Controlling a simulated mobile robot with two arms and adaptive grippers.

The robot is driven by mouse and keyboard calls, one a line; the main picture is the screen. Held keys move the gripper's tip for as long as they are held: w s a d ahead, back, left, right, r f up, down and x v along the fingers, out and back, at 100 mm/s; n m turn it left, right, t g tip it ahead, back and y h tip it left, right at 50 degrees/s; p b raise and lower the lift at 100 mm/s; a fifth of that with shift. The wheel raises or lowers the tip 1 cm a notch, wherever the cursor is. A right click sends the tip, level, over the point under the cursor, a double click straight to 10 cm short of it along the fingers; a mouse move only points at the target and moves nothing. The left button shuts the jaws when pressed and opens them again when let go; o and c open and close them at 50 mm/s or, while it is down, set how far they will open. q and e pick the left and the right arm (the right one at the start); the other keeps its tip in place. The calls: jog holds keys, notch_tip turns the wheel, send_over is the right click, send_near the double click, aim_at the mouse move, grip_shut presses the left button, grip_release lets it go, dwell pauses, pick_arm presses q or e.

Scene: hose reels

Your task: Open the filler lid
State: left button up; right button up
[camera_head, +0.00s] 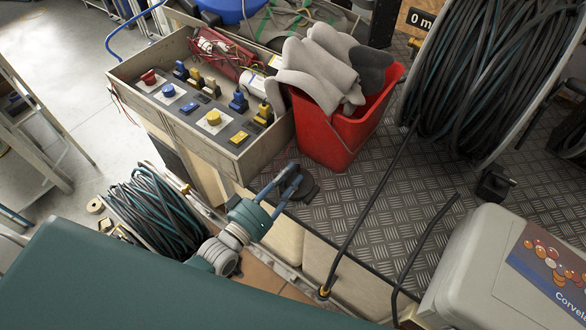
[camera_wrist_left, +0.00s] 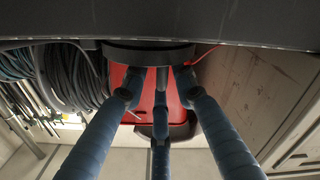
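A dark round lid-like disc (camera_head: 304,189) lies at the edge of the metal tread-plate deck, just below the red bucket; I take it for the filler lid. My left gripper (camera_head: 291,181) reaches up to it from the lower left, its blue fingers beside and partly over the disc. In the left wrist view the disc (camera_wrist_left: 150,52) shows beyond the blue fingertips (camera_wrist_left: 158,92), which stand apart. Whether they touch it cannot be told. The disc looks flat, with no raised side visible. My right gripper is not in view.
A red bucket (camera_head: 325,137) with grey gloves stands just behind the disc. A control box (camera_head: 257,150) with switches is at the left. A coiled hose (camera_head: 155,212) lies lower left, a hose reel (camera_head: 480,80) upper right. A grey case (camera_head: 480,265) sits lower right.

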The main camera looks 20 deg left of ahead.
pick_arm(q)
jog(key=shift+x, duration=1.15)
grip_shut()
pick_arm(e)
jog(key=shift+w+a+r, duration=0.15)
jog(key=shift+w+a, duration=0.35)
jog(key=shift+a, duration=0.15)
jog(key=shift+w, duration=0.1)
